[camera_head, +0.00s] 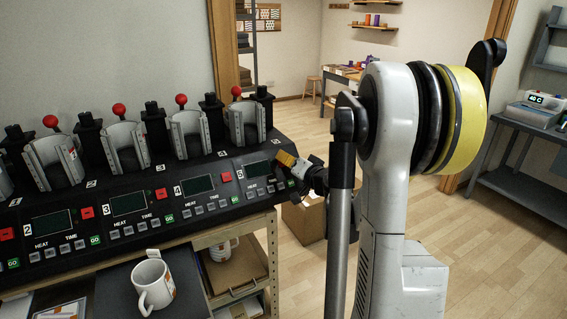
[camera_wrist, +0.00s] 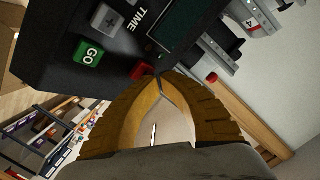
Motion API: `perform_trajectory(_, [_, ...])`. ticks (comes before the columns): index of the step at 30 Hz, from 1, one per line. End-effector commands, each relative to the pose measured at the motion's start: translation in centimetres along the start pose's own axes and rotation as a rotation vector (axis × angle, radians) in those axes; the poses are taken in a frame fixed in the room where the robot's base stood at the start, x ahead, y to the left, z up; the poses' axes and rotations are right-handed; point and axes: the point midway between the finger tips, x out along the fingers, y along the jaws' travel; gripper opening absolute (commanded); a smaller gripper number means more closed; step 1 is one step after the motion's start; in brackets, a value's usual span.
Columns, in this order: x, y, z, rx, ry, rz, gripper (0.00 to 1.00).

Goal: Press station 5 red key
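The press console (camera_head: 130,215) runs along the left of the head view. Station 5 (camera_head: 240,173) is at its right end, with a dark display (camera_head: 258,168) and small grey keys below. My gripper (camera_head: 286,159) is over the right side of this station and hides its red key in the head view. In the wrist view the red key (camera_wrist: 141,71) shows right at the yellow fingertips (camera_wrist: 160,74), which are together with nothing between them. I cannot tell whether they touch the key. The green GO key (camera_wrist: 90,54) is left of the red key.
Presses with red-knobbed levers (camera_head: 120,109) stand behind the console. Other red keys (camera_head: 227,177) sit beside the neighbouring displays. A white mug (camera_head: 153,286) stands below on a dark surface. A cardboard box (camera_head: 304,217) is on the floor right of the bench.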

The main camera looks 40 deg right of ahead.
Motion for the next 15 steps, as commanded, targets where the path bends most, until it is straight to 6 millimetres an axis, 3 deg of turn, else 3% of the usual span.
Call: perform_trajectory(15, [0.52,0.29,0.31,0.000,0.000,0.000,0.00])
